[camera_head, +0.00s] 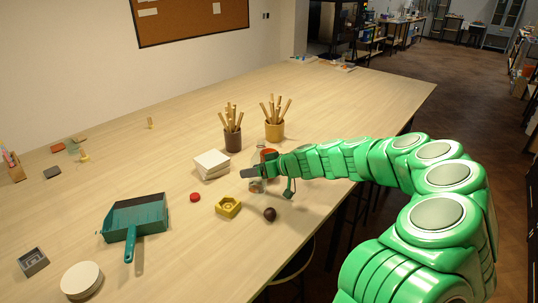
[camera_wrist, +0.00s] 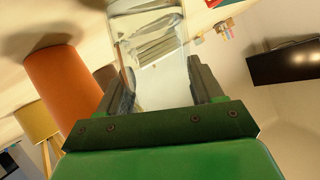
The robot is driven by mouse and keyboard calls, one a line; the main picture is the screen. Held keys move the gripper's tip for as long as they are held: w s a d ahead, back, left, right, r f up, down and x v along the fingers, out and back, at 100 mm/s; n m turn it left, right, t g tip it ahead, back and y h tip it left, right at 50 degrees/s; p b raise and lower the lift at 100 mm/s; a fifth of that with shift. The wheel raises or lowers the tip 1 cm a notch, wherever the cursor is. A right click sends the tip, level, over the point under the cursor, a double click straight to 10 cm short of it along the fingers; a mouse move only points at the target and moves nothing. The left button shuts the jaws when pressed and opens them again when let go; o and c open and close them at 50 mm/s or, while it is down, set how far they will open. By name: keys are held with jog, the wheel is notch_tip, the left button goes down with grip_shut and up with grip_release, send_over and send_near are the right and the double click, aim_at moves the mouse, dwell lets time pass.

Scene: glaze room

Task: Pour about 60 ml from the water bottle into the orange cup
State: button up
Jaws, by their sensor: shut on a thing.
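My gripper (camera_head: 251,173) is shut on the clear water bottle (camera_head: 257,186), which stands about upright at or just above the table. Its jaws cover the bottle's middle, so I cannot tell whether its base touches the wood. In the wrist view the see-through bottle (camera_wrist: 150,45) lies between the two fingers of my gripper (camera_wrist: 161,82). The water level is not clear. The orange cup (camera_head: 270,154) is just behind and right of the bottle, partly hidden by my wrist. In the wrist view the cup (camera_wrist: 64,88) stands left of the fingers, apart from the bottle.
Two holders with wooden tools (camera_head: 233,140) (camera_head: 274,130) stand behind. White tiles (camera_head: 211,163) are stacked to the left. A red cap (camera_head: 195,197), yellow mould (camera_head: 228,207) and dark ball (camera_head: 269,214) lie in front. A teal dustpan (camera_head: 137,218) lies further left. The table's far middle is clear.

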jog(key=shift+d+n+t, duration=0.1)
jog(key=shift+n+t, duration=0.6)
jog(key=shift+n, duration=0.1)
jog(key=shift+w+f+n+t+h, duration=0.1)
jog(key=shift+f+n+t+h, duration=0.05)
jog(key=shift+n+t+h, duration=0.2)
dwell(0.4)
